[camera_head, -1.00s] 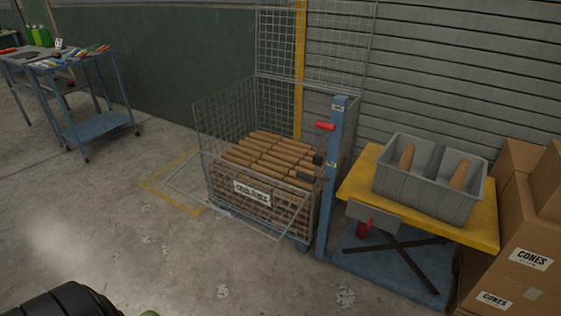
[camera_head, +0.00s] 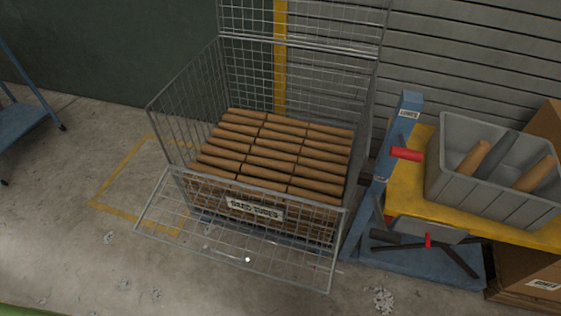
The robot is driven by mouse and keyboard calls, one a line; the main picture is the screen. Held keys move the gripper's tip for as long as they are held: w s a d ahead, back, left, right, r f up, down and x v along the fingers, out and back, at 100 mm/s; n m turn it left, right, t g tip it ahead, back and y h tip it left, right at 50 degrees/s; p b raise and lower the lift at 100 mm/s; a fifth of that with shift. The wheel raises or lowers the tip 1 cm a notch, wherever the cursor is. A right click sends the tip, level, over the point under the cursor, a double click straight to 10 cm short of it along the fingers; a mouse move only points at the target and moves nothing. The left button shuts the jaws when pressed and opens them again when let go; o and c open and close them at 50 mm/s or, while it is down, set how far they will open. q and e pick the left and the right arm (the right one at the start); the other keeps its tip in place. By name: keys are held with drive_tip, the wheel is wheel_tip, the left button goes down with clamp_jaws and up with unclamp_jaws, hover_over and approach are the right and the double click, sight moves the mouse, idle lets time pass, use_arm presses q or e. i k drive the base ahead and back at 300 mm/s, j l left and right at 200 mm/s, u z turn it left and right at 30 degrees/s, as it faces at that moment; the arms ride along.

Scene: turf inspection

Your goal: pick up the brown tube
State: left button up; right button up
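Many brown tubes (camera_head: 270,152) lie in stacked rows inside a wire mesh cage (camera_head: 178,100). The cage's front panel is folded down and slants out over the floor. A white label, hard to read, hangs on the cage front. Two more brown tubes stand tilted in a grey bin (camera_head: 455,180), one in each compartment: a left one (camera_head: 473,158) and a right one (camera_head: 535,173). Neither of my grippers shows in the head view now.
The grey bin stands on a yellow-topped lift table (camera_head: 402,190) right of the cage, beside a blue post (camera_head: 402,125) with a red handle (camera_head: 407,154). Cardboard boxes (camera_head: 535,280) stand at the far right. Floor left and in front of the cage is open.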

sight(469, 164)
drive_tip(key=i+j+u, duration=0.1)
drive_tip(key=i+j, duration=0.2)
drive_tip(key=z, duration=1.6)
drive_tip(key=u, duration=0.8)
drive_tip(key=i+l+u, duration=0.15)
drive_tip(key=l+u, duration=0.25)
drive_tip(key=l, duration=0.3)
drive_tip(key=i+l+u, duration=0.1)
drive_tip(key=l+u, duration=0.35)
drive_tip(key=l, duration=0.25)
drive_tip(key=l+u, duration=0.4)
drive_tip(key=l, duration=0.3)
